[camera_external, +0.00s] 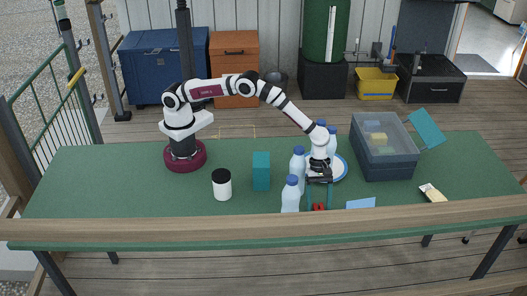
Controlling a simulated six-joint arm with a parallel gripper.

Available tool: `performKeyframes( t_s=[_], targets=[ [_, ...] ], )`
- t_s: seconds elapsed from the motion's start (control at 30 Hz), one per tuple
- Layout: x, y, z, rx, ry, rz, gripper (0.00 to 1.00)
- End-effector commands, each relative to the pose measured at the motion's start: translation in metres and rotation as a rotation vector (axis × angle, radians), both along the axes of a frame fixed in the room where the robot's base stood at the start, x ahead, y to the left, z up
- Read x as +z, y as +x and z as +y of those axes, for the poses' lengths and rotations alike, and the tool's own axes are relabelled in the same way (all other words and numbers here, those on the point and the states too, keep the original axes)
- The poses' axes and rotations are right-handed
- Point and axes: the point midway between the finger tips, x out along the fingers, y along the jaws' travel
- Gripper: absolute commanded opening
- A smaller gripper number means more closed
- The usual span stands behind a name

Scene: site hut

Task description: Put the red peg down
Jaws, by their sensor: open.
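A small red object (318,206), which looks like the red peg, is low on the green table (120,190) near its front edge. The wooden rail in front hides its lower part. I see no clear contact between the fingers and the red object. Whether it rests fully on the table cannot be told from this view.
Bottles with blue caps stand close left of my gripper (291,196) (298,165) and behind it (333,141). A blue-rimmed plate (341,172) lies behind it. A blue piece (361,203) and grey bin (388,166) are right. A teal block (261,172) and jar (222,187) stand left.

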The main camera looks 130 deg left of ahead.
Motion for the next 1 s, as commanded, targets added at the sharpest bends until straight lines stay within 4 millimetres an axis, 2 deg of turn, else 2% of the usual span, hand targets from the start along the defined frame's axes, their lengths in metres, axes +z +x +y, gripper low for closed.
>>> performKeyframes(
  t_s=[0.13,0.4,0.5,0.63,0.83,1.0],
  targets=[
    [0.023,-0.005,0.006,0.002,0.001,-0.004,0.71],
    [0.091,-0.025,0.026,0.002,0.002,-0.003,0.71],
    [0.106,-0.030,0.030,0.001,0.001,-0.001,0.71],
    [0.113,-0.033,0.033,0.000,0.001,-0.001,0.71],
    [0.113,-0.033,0.033,0.000,0.000,0.000,0.71],
    [0.113,-0.033,0.032,0.000,0.000,0.000,1.00]
  ],
)
